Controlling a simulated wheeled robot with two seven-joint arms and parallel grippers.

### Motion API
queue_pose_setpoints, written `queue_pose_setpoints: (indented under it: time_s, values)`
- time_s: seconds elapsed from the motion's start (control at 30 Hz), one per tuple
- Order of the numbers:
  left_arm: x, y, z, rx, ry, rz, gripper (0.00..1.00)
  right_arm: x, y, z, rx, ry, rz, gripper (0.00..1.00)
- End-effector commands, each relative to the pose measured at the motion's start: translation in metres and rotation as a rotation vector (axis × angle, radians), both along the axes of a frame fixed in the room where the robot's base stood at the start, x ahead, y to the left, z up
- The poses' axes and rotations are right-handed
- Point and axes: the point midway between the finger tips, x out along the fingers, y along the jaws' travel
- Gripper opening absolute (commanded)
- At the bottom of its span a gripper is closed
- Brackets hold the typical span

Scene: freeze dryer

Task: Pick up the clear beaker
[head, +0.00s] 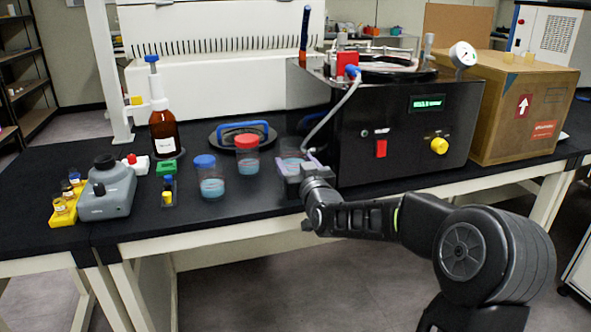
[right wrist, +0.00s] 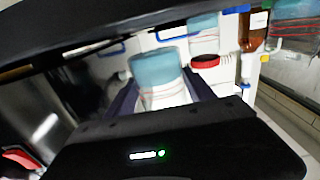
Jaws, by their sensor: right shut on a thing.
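The clear beaker (head: 291,147) has no lid and holds pale blue liquid. It stands at the left front corner of the black machine. My right gripper (head: 297,164) is shut on it, with a finger on either side. In the right wrist view the beaker (right wrist: 157,72) sits between the two dark fingers, its blue liquid in the upper part of the picture. The gripper hides its lower part in the head view, so I cannot tell whether its base touches the table. My left gripper is not in view.
A red-lidded beaker (head: 247,158) and a blue-lidded beaker (head: 211,180) stand to the left. The black machine (head: 400,130) stands close on the right, its pale hose (head: 333,112) hanging near the beaker. A brown bottle (head: 164,135) and grey device (head: 108,190) are farther left.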

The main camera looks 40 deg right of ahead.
Motion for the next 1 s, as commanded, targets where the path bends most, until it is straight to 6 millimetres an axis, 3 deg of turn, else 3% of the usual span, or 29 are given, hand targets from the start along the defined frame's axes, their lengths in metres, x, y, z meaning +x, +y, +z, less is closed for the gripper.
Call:
queue_pose_setpoints:
  time_s: [0.5,1.0]
  values:
    - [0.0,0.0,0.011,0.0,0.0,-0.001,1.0,0.0,0.0,0.052,-0.002,-0.003,0.0,0.12]
    - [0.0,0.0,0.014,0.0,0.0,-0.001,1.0,0.0,0.0,0.068,0.0,-0.001,0.0,0.12]
